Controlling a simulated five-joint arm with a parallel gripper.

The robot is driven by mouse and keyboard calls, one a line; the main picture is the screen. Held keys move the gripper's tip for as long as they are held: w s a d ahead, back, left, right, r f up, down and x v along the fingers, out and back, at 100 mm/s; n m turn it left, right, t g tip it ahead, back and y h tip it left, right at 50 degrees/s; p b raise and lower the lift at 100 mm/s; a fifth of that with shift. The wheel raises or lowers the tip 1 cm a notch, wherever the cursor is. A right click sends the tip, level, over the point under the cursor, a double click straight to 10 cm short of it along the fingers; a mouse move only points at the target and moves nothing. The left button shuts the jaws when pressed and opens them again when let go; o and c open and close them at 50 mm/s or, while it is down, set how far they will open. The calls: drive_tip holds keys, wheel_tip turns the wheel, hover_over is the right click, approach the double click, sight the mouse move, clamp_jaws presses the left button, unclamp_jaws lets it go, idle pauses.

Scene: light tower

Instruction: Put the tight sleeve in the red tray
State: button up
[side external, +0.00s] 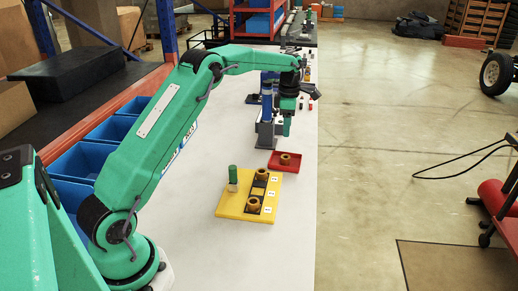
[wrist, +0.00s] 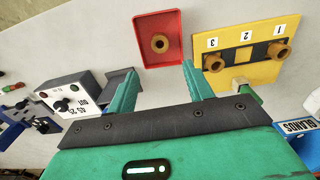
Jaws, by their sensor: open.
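The red tray (side external: 298,167) lies on the table, with one brass-coloured sleeve (wrist: 160,43) inside it. The yellow board (side external: 231,207) lies nearer the side camera. It holds a sleeve by label 1 (side external: 254,205) and another by label 3 (side external: 262,175); no sleeve stands by label 2. In the side view my gripper (side external: 287,126) is beyond the tray, above the table.
A grey box with buttons and a dial (wrist: 75,95) stands left of my gripper in the wrist view. Blue bins (side external: 75,165) line the table's left side. A label reading GLANDS (wrist: 296,127) is at lower right. The table near the side camera is clear.

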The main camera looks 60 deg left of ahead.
drive_tip(key=shift+r, duration=0.25)
idle(0.4)
drive_tip(key=s+d+r+m+t, duration=0.3)
drive_tip(key=s+d+r+m, duration=0.9)
drive_tip(key=s+r, duration=0.35)
drive_tip(key=s+d+f+m+t, duration=0.1)
drive_tip(key=s+d+f+m, duration=0.1)
drive_tip(key=s+m, duration=0.5)
drive_tip(key=s+d+f+m+t, duration=0.1)
drive_tip(key=s+d+f+m, duration=0.1)
drive_tip(key=s+m, duration=0.6)
drive_tip(key=shift+s+d+f+t, duration=0.3)
drive_tip(key=shift+s+d, duration=0.4)
drive_tip(key=shift+s, duration=1.75)
